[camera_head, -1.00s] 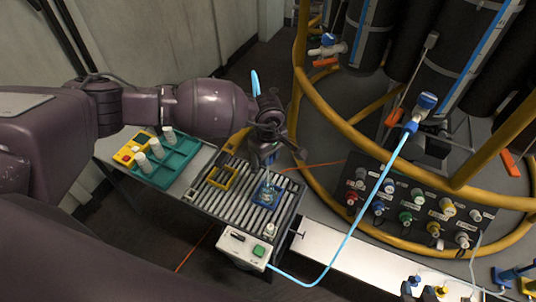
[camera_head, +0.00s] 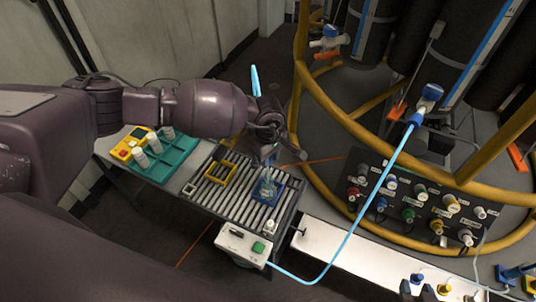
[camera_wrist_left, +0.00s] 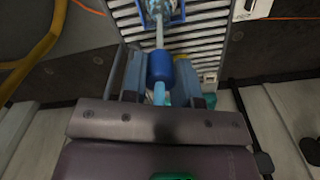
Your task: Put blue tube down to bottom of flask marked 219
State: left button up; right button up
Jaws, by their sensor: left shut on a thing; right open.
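A glass flask (camera_head: 268,188) stands in a blue square frame (camera_head: 258,193) on a slatted metal rack. Its marking cannot be read. My left gripper (camera_head: 268,145) is above the flask and shut on the blue tube (camera_head: 255,80), whose light-blue upper end sticks up behind the wrist. In the left wrist view the tube's dark blue sleeve (camera_wrist_left: 160,70) sits between the fingers. A pale thin length runs from it toward the flask (camera_wrist_left: 158,10). Its lower end overlaps the flask mouth; how deep it reaches cannot be told. My right gripper is not in view.
A teal holder (camera_head: 172,165) with white vials stands left. A light-blue hose (camera_head: 365,210) arcs to a valve. Yellow rails (camera_head: 330,95) curve close on the right.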

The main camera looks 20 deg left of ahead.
pick_arm(q)
jog(key=shift+f, duration=0.3)
pick_arm(e)
jog(key=shift+s+f, duration=0.4)
jog(key=shift+s, duration=0.1)
pick_arm(q)
jog(key=shift+f, duration=0.15)
pick_arm(e)
jog(key=shift+w+f, duration=0.1)
pick_arm(q)
jog(key=shift+f+b, duration=0.7)
jog(key=shift+f, duration=0.15)
jog(key=shift+f+b, duration=0.65)
jog(key=shift+f, duration=0.4)
pick_arm(e)
jog(key=f, duration=0.1)
jog(key=s+f, duration=0.1)
jog(key=f, duration=0.1)
jog(key=shift+f+g, duration=0.15)
jog(key=shift+g, duration=0.15)
jog(key=shift+w, duration=0.3)
pick_arm(q)
jog(key=shift+f, duration=0.35)
pick_arm(e)
jog(key=shift+f, duration=0.1)
